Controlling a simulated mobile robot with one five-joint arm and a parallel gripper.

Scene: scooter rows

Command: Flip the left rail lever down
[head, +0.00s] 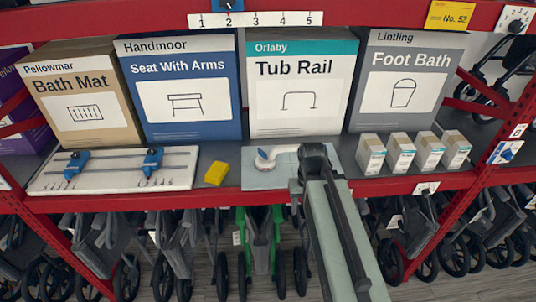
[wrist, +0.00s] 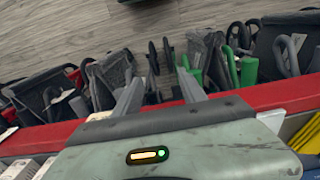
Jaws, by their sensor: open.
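A white rail (head: 284,150) lies on a pale blue-grey plate (head: 258,181) on the shelf, in front of the Tub Rail box. A small blue part (head: 262,153), which looks like the left lever, sits at its left end. Whether it is up or down is too small to tell. The right end of the rail is hidden behind my arm. In the head view my arm reaches over the plate's right side and hides my fingers. In the wrist view my gripper (wrist: 160,90) is open and empty, its two fingers apart over the red shelf edge (wrist: 255,97).
A yellow block (head: 216,173) and a white board with two blue sliders (head: 115,181) lie to the left. Several small boxes (head: 400,155) stand to the right. Large boxes line the back. Folded wheeled walkers (head: 262,240) stand below the shelf.

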